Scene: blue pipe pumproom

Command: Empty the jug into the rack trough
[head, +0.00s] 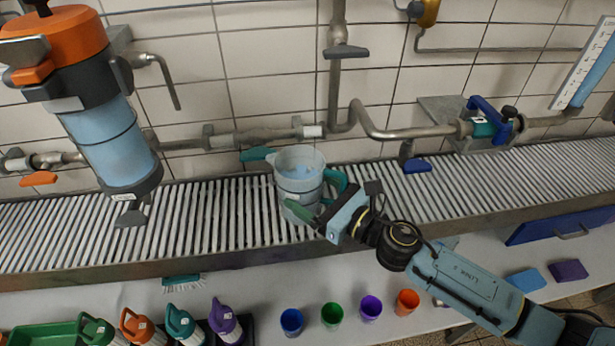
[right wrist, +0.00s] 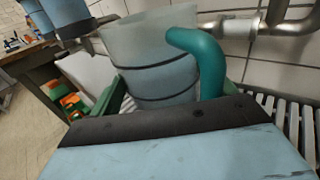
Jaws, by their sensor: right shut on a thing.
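The jug (head: 298,172) is clear with dark bands and a teal handle. It is upright at the slatted rack trough (head: 215,215), under the horizontal pipe; I cannot tell whether it rests on the slats or hangs just above them. Some pale blue shows inside it. My right gripper (head: 318,214) reaches in from the right and is shut on the jug at its handle side. In the right wrist view the jug (right wrist: 150,65) and its teal handle (right wrist: 208,60) stand just beyond the gripper, whose fingertips are partly hidden. My left gripper is not in view.
A blue-filled cylinder with an orange top (head: 105,130) hangs at the left. Pipes with coloured valve levers run along the tiled wall. Several coloured cups (head: 332,315) and bottles (head: 183,325) stand in front, and a teal brush (head: 183,282) lies below the trough edge. The slats right of the jug are clear.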

